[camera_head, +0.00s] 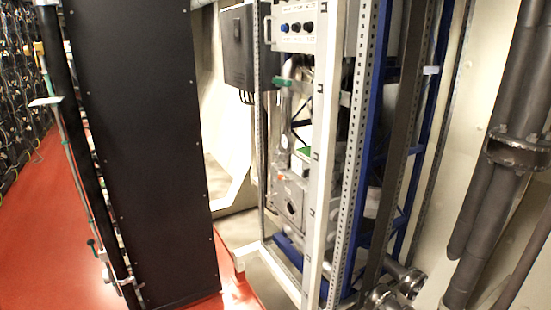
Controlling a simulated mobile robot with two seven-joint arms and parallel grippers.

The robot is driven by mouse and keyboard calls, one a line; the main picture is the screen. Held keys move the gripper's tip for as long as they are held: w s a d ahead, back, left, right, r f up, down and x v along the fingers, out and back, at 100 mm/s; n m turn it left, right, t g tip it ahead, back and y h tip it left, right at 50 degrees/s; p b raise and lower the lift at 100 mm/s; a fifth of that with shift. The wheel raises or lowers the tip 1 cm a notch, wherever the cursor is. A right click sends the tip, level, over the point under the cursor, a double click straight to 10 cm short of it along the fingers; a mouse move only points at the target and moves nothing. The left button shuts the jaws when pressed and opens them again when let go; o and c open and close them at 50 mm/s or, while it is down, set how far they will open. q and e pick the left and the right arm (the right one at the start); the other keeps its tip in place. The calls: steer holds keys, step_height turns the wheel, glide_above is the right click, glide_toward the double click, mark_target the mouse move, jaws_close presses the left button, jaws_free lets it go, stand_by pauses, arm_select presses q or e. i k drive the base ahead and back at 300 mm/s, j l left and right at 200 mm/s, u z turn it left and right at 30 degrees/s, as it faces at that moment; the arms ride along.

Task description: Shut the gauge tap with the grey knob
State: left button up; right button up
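I cannot make out a gauge tap with a grey knob for certain. A thin pipe (70,150) runs down along the dark post at the left. Low on it is a small dark green handle (92,243), with small metal fittings (125,282) below, too small to tell apart. A control panel (292,14) at the top middle carries a blue knob (284,28) and two dark knobs (308,25). A green part (282,82) sits on the pipework below the panel. Neither of my grippers is in view.
A tall black cabinet (140,140) stands left of centre. A white and blue metal frame (345,150) stands right of it. Thick grey pipes (487,215) run down the right side, with metal fittings (405,285) at the bottom. Red floor (45,235) is clear at the left.

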mark_target(277, 152)
steer(key=i+j, duration=0.25)
steer(key=j, duration=0.2)
steer(key=i+j+u, duration=0.1)
steer(key=j, duration=0.35)
steer(key=i+j, duration=0.65)
steer(key=j, duration=0.15)
steer(key=k+j+u, duration=0.05)
